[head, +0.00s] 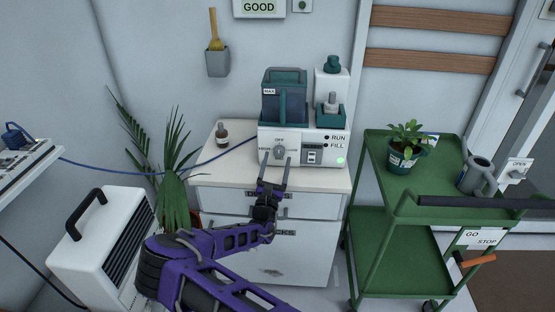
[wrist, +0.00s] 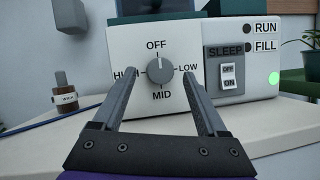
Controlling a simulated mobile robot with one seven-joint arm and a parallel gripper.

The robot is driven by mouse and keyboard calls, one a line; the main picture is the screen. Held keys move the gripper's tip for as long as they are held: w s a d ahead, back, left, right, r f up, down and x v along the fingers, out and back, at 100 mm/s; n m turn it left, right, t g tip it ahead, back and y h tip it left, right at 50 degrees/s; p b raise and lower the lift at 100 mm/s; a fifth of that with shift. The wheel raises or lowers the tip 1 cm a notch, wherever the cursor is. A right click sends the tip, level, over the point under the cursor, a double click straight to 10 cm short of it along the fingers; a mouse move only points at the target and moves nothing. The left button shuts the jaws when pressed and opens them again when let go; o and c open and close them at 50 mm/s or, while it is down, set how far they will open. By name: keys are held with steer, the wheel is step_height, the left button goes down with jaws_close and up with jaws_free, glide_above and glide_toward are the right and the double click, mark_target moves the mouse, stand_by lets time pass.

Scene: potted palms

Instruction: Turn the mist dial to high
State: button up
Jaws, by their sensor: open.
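The mist dial (head: 279,151) is a grey knob on the front of a white machine (head: 305,147) on the cabinet. In the wrist view the dial (wrist: 160,71) has OFF above, LOW at right, MID below and HIGH at left. I cannot tell clearly which label its pointer faces. My gripper (head: 276,160) is open and empty, pointing at the dial. In the wrist view its fingers (wrist: 159,76) lie left and right of the knob, apart from it, partly covering the HIGH label.
A SLEEP switch (wrist: 231,73) sits right of the dial, beside a lit green lamp (wrist: 273,78). A small brown bottle (head: 222,133) stands on the cabinet at left. A green cart (head: 385,188) with a potted plant (head: 405,148) stands at right.

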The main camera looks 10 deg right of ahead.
steer(key=shift+w+d+r, duration=0.25)
steer(key=shift+w, duration=0.35)
jaws_close()
